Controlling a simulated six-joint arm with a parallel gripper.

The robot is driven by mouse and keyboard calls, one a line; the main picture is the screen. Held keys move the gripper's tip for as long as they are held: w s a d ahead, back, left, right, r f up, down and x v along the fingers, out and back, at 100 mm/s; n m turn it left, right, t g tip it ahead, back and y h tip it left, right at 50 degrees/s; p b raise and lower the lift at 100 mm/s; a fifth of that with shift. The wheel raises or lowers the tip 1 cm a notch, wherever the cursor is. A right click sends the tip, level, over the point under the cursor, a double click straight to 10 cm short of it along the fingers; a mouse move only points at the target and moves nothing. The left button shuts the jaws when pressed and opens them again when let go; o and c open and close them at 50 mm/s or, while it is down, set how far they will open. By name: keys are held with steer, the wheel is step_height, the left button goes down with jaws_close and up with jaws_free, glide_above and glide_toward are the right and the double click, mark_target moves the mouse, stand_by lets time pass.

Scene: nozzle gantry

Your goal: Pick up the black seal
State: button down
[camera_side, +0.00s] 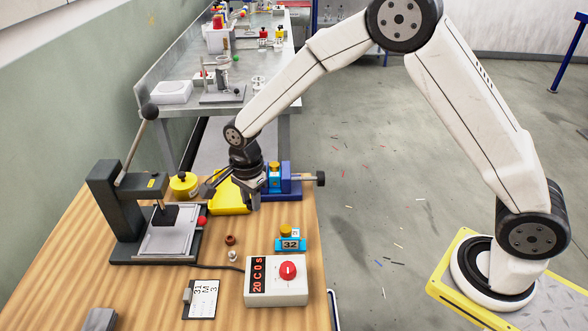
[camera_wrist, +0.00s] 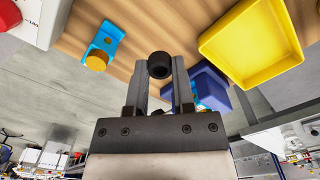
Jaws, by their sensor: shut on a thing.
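The black seal (camera_wrist: 160,65) is a short dark ring with a hole, held between the two fingertips of my gripper (camera_wrist: 159,75) in the wrist view. My gripper is shut on it. In the side view my gripper (camera_side: 253,198) hangs above the table, just right of the yellow tray and in front of the blue vise. The seal is too small and dark to make out there.
The yellow tray (camera_side: 231,207) and blue vise (camera_side: 292,184) are close by. A lever press (camera_side: 105,205) stands left. A brown ring (camera_side: 230,240), a small white part (camera_side: 233,256), a blue holder marked 32 (camera_side: 291,244) and a red-button box (camera_side: 276,291) lie nearer the front.

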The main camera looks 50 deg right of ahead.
steer(key=s+r, duration=0.1)
steer(key=s, duration=0.2)
steer(key=s+d+r, duration=0.1)
steer(key=s, duration=0.2)
steer(key=s+r, duration=0.2)
steer(key=s, duration=0.1)
steer(key=shift+d, duration=0.4)
steer(key=shift+w, duration=0.1)
steer(key=w+d, duration=0.2)
steer(key=w, duration=0.4)
steer(key=shift+w+r, duration=0.35)
steer(key=shift+d, duration=0.1)
